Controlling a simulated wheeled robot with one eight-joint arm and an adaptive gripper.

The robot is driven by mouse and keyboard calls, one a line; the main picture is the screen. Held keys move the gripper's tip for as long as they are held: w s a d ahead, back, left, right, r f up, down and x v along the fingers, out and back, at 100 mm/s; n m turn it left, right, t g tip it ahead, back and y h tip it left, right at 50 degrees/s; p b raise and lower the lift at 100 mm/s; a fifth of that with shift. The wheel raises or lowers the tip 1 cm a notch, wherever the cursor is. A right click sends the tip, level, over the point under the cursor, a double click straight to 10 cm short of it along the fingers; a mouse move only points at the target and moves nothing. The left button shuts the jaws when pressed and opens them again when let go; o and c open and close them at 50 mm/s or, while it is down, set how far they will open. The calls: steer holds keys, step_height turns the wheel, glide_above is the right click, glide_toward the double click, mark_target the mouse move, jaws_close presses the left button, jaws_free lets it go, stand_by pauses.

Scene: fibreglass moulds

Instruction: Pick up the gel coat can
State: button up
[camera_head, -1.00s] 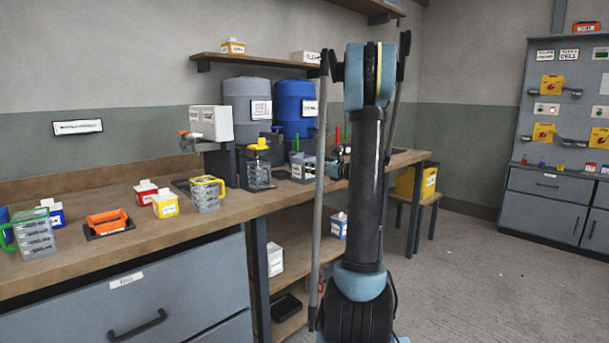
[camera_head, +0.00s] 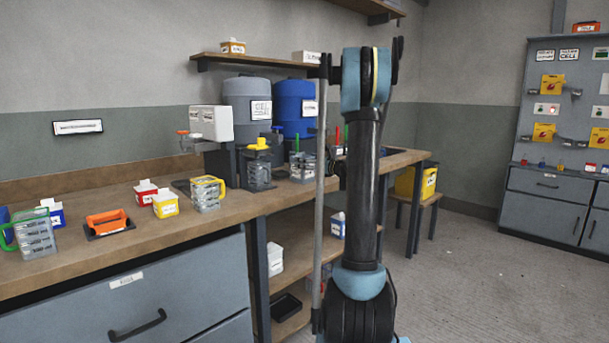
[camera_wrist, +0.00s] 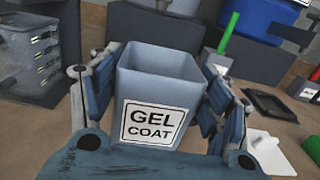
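The gel coat can (camera_wrist: 165,80) is a grey-blue, open-topped square container with a white "GEL COAT" label, in the middle of the wrist view. My gripper (camera_wrist: 161,70) has one finger on each side of it, and both fingertips appear to press against its walls. The can's base is hidden behind its own front and my gripper, so I cannot tell whether it touches the bench. In the head view my arm's column hides the gripper and most of the space around it.
A blue barrel (camera_head: 293,103) stands at the back. In the wrist view, a clear container (camera_wrist: 30,58) is left of the can and a dark tray (camera_wrist: 270,103) right.

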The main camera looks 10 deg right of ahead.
steer(key=c, duration=0.7)
steer(key=shift+o, duration=0.2)
steer(key=shift+r, duration=0.1)
step_height(320, 180, up, 9)
steer(key=shift+r, duration=0.15)
steer(key=a+r+n+g+y, duration=0.1)
steer(key=a+r, duration=0.3)
steer(key=a, duration=0.1)
steer(key=s+a+r+n+g+y, duration=0.1)
steer(key=a+r, duration=0.4)
steer(key=s+a+r+n+g+y, duration=0.1)
steer(key=a+r, duration=0.4)
steer(key=shift+a, duration=0.3)
